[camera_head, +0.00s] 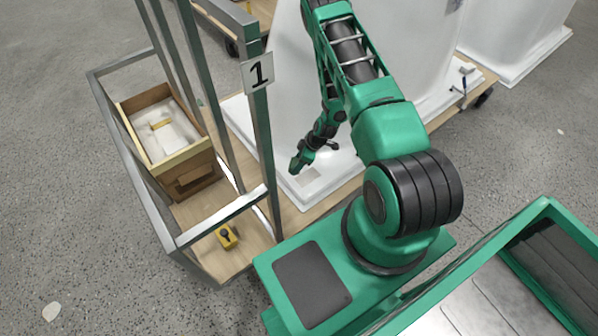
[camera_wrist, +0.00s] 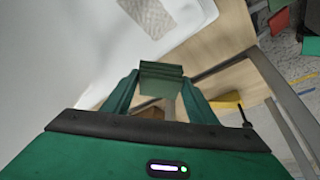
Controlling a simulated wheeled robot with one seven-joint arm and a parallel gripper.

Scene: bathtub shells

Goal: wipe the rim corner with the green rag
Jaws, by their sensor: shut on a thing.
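My gripper (camera_wrist: 160,96) is shut on the green rag (camera_wrist: 161,72), a folded green pad between its fingertips in the wrist view. In the head view my gripper (camera_head: 297,167) hangs low over the near rim corner of the white bathtub shell (camera_head: 288,183); the rag cannot be told apart from the green fingers there. A grey patch (camera_head: 308,175) lies on the rim corner, just right of the gripper. It shows as a grey speckled patch (camera_wrist: 156,14) ahead of the rag in the wrist view. I cannot tell whether the rag touches the rim.
A metal frame post with a "1" sign (camera_head: 258,72) stands left of the gripper. A wooden box (camera_head: 168,140) with white and yellow contents and a yellow block with a black knob (camera_head: 227,236) sit on the wooden deck (camera_head: 218,262). Another white shell (camera_head: 515,40) stands back right.

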